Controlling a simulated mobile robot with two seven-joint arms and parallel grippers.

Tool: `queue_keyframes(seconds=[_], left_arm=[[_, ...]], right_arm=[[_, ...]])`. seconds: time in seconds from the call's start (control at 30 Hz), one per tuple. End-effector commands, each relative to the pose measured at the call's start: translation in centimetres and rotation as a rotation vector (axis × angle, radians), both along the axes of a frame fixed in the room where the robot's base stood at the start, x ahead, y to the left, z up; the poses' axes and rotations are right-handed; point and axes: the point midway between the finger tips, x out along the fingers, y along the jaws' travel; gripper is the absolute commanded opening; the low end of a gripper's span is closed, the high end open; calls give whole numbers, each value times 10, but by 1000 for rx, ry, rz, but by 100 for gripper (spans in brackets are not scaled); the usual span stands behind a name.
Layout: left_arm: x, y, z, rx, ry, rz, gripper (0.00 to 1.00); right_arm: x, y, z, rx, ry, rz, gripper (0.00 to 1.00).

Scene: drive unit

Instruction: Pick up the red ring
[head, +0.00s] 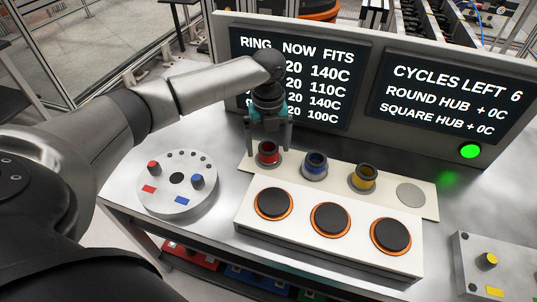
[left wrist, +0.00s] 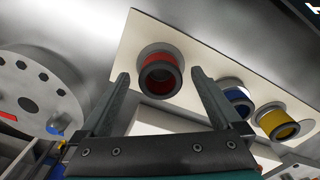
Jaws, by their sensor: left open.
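The red ring (head: 267,153) stands on the left end of a cream plate (head: 425,210) at the back of the table. In the left wrist view, the red ring (left wrist: 161,74) shows as a dark rim with red inside, beyond and between my fingertips. My left gripper (head: 268,145) points down at the red ring, with a finger on each side as seen in the head view. The left gripper (left wrist: 160,80) is open and holds nothing. I cannot tell whether a finger touches the ring. My right gripper is not in view.
A blue ring (head: 315,163) and a yellow ring (head: 364,177) stand to the right on the plate. In front is a white box (head: 330,253) with several dark discs. A round grey fixture (head: 177,182) is at left. Display screens (head: 445,95) rise behind.

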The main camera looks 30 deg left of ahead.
Motion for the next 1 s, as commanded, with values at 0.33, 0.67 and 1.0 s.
queue_keyframes(seconds=[0.33,0.67,1.0], left_arm=[[0,-1,-13,0,-1,-2,99],[0,0,-12,0,-1,-2,64],[0,0,-12,0,-1,-1,26]], right_arm=[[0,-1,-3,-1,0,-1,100],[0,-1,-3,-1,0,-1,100],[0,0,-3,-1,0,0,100]])
